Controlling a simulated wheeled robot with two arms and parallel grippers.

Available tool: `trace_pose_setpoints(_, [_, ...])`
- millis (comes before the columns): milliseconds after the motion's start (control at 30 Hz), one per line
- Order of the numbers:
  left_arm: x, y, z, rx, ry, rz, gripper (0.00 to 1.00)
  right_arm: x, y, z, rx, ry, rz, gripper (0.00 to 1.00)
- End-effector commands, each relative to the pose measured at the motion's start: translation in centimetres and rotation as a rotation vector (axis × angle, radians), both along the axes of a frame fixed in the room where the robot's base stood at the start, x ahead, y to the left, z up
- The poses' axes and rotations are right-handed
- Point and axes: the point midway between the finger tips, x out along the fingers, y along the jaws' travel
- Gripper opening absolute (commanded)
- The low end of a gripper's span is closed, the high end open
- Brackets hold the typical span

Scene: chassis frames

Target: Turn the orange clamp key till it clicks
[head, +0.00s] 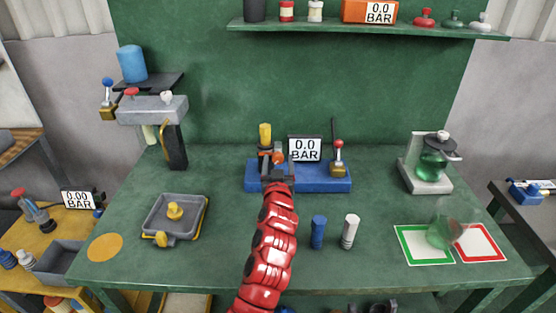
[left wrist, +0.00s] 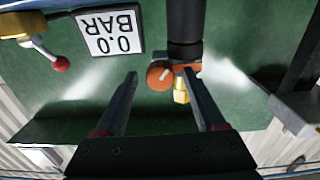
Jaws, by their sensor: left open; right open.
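The orange clamp key (head: 278,158) is on the left part of the blue fixture (head: 325,178), below a yellow-topped post (head: 265,134). In the left wrist view the key (left wrist: 159,75) is a round orange knob with a pale mark, beside a dark cylinder (left wrist: 184,30). My left gripper (head: 279,179), on the red arm, is right in front of the key and partly hides the fixture. In the left wrist view its fingers (left wrist: 160,80) are apart, with the key appearing between their tips; I cannot tell whether they touch it. My right gripper is out of view.
A gauge (head: 305,149) reading 0.0 BAR and a red-knobbed lever (head: 338,155) stand right of the key. Blue (head: 318,232) and white (head: 350,231) cylinders stand right of my arm. A grey tray (head: 190,222) lies left.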

Motion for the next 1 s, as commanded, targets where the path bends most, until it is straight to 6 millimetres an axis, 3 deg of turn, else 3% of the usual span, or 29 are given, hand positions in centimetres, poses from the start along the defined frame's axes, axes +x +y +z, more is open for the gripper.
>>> trace_pose_setpoints(400, [0.58, 0.06, -0.09, 0.001, 0.002, 0.001, 0.70, 0.00, 0.00, 0.06, 0.000, 0.000, 0.000, 0.72])
trace_pose_setpoints(800, [0.56, 0.04, -0.05, 0.000, 0.001, 0.001, 0.00, 0.00, 0.00, 0.06, 0.000, 0.000, 0.000, 0.72])
trace_pose_setpoints(1000, [0.56, 0.04, -0.05, 0.005, 0.001, 0.001, 0.00, 0.00, 0.00, 0.06, 0.000, 0.000, 0.000, 0.72])
